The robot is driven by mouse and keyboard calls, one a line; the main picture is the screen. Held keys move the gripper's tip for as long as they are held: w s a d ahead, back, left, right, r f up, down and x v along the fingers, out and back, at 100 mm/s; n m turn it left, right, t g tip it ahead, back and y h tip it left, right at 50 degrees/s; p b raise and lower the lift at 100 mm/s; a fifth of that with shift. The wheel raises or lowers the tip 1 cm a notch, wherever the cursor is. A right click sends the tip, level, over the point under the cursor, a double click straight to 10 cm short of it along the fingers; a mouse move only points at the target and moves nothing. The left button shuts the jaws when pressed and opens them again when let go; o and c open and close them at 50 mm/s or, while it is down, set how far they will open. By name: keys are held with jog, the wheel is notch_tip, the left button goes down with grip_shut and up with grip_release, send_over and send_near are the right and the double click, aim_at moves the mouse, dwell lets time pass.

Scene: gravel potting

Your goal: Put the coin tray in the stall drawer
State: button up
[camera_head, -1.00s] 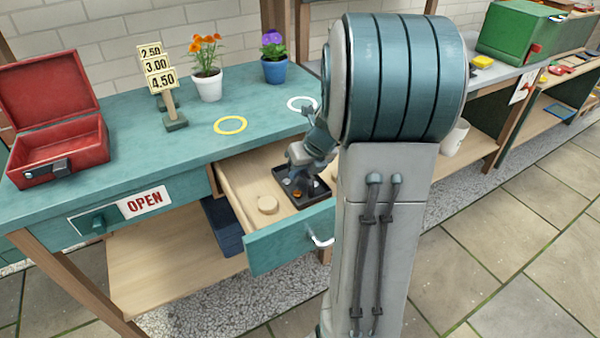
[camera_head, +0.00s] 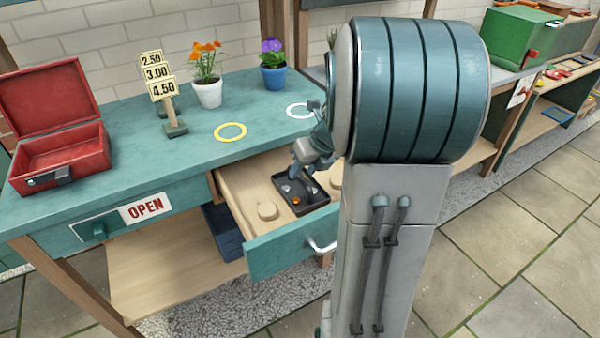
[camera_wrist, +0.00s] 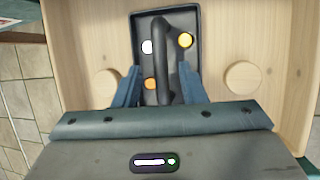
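The coin tray (camera_head: 314,201) is a dark, shallow tray with a few coins and a dark bar handle. It lies inside the open stall drawer (camera_head: 290,240), which has a pale wooden floor, a teal front and a metal handle. In the wrist view the coin tray (camera_wrist: 144,68) sits between two round wooden discs. My gripper (camera_wrist: 160,70) is open, its blue fingers apart on either side of the tray's handle with gaps showing. In the head view my gripper (camera_head: 300,160) is above the tray's back edge, partly hidden by my arm.
One wooden disc (camera_head: 267,211) is left of the tray, another (camera_head: 335,174) right. On the teal counter stand an open red box (camera_head: 60,155), a price sign (camera_head: 163,88), two flower pots (camera_head: 207,93) (camera_head: 274,77), and yellow (camera_head: 230,132) and white (camera_head: 300,110) rings. An OPEN sign marks the closed left drawer.

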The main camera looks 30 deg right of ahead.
jog(key=p+v, duration=0.2)
jog(key=v, duration=0.5)
jog(key=s+a+n, duration=0.3)
jog(key=a+n, duration=0.1)
jog(key=n, duration=0.4)
jog(key=s+a+n+g, duration=0.1)
jog(key=s+a+n, duration=0.2)
jog(key=a+n, duration=0.2)
jog(key=s+a+n+g+h, duration=0.1)
jog(key=s+a+n, duration=0.2)
jog(key=n, duration=0.8)
jog(key=shift+s+a+f+n, duration=0.15)
jog(key=shift+s+a+n, duration=0.15)
jog(key=shift+a, duration=0.35)
jog(key=s+a+n, duration=0.1)
jog(key=n, duration=0.2)
jog(key=s+n, duration=0.2)
jog(key=n, duration=0.2)
jog(key=s+a+f+n+h, duration=0.1)
jog(key=s+n, duration=0.1)
jog(key=n, duration=0.2)
jog(key=shift+a+f, duration=0.1)
jog(key=shift+a, duration=0.2)
jog(key=shift+w, duration=0.1)
